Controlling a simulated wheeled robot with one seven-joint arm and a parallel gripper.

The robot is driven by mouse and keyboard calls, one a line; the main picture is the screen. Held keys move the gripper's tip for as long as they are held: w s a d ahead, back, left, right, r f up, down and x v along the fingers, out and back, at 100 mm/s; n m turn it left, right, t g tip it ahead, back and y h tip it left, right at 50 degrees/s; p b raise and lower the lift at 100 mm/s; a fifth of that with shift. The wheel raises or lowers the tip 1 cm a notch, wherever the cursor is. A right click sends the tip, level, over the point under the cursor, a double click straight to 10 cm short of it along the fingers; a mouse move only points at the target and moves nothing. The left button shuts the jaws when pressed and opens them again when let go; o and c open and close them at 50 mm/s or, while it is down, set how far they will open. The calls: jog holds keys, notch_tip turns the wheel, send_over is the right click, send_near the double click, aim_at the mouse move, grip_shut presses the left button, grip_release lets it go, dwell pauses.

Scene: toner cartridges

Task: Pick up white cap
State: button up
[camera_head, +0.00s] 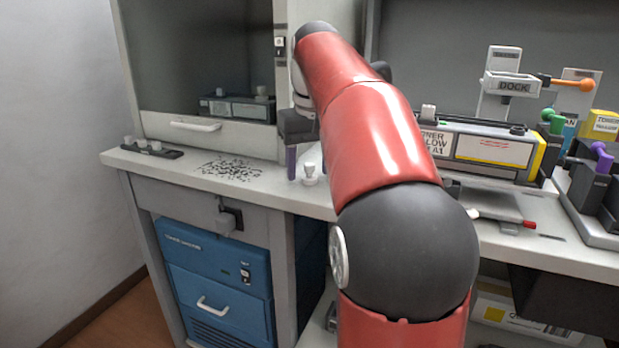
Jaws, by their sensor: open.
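My gripper (306,172) points down at the cap, with dark jaws and purple fingers. The left finger shows just left of the cap. The other finger is mostly hidden by my arm. The jaws are open with nothing held. I cannot tell whether a finger touches the cap. Several similar white caps sit on a small dark strip (170,153) at the counter's left end.
Dark specks (230,168) lie on the counter left of the gripper. A glass-fronted cabinet (205,124) stands behind. Right of my arm are a toner cartridge (495,148), a dock stand (511,86) and a rack (594,190) with coloured knobs. A blue unit (215,280) is below.

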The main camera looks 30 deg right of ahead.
aim_at(309, 165)
jog(key=shift+f, duration=0.25)
jog(key=c, duration=1)
jog(key=shift+r, duration=0.15)
notch_tip(309, 165, up, 10)
jog(key=shift+f+p, duration=0.15)
jog(key=shift+p, duration=0.7)
